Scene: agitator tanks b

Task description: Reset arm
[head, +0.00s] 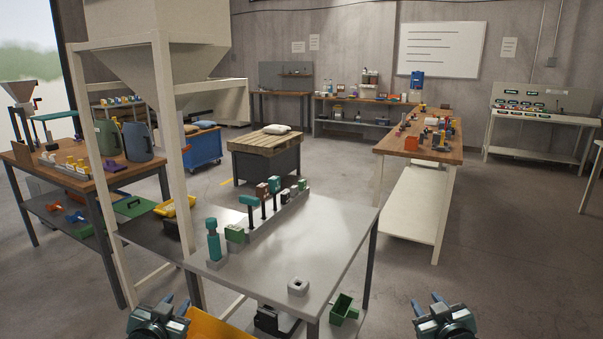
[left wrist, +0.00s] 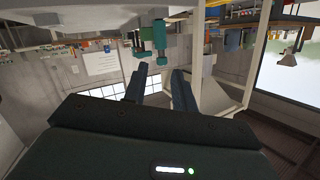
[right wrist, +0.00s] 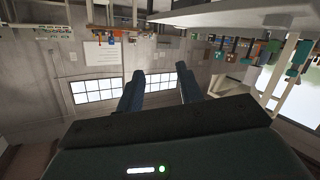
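My left gripper (head: 176,303) is at the bottom of the head view, left of centre, in front of the grey table. It is open, and its two fingers stand apart with nothing between them in the left wrist view (left wrist: 160,70). My right gripper (head: 426,303) is at the bottom right of the head view, over the floor to the right of the table. It is open and empty, with a clear gap between its fingers in the right wrist view (right wrist: 160,70). Both wrist views show the room upside down.
A hopper frame (head: 172,120) stands left. Floor at right is clear.

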